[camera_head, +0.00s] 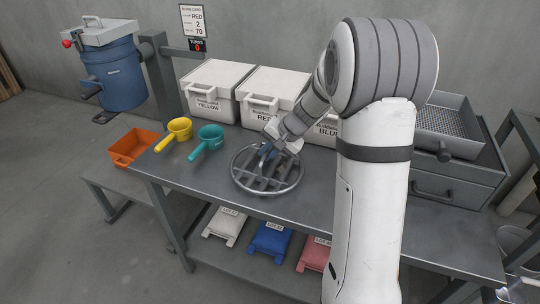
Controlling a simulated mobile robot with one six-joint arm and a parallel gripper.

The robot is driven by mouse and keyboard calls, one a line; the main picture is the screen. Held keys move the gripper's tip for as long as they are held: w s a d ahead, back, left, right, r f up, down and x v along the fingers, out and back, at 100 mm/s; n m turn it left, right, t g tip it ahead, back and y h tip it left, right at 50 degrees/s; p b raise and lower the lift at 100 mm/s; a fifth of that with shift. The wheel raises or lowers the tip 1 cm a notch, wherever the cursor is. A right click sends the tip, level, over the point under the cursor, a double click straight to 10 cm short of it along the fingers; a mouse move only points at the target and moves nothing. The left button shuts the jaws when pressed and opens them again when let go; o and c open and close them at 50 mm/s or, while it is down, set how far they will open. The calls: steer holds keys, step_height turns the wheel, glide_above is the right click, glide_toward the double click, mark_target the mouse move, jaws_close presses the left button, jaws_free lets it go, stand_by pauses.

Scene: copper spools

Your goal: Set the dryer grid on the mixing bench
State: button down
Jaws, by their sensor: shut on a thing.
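The dryer grid (241,179), a round metal ring with crossing bars, is at the middle of the mixing bench (207,187), near its front edge. It looks level and on or just above the bench top; I cannot tell if it touches. My gripper (268,153) comes down from the right and is shut on the grid around its middle. The gripper's fingertips are small and partly hidden. My arm covers part of the bench at the right.
A yellow scoop (178,130) and teal scoop (208,139) lie left of the grid. White bins marked yellow (209,104) and red (266,108) stand behind it. An orange tray (133,147) sits at left. A perforated metal tray (450,119) tops a drawer unit (455,185) at right.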

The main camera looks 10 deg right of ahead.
steer(key=shift+f, duration=0.55)
steer(key=c, duration=1.5)
jaws_free()
steer(key=shift+o, duration=0.2)
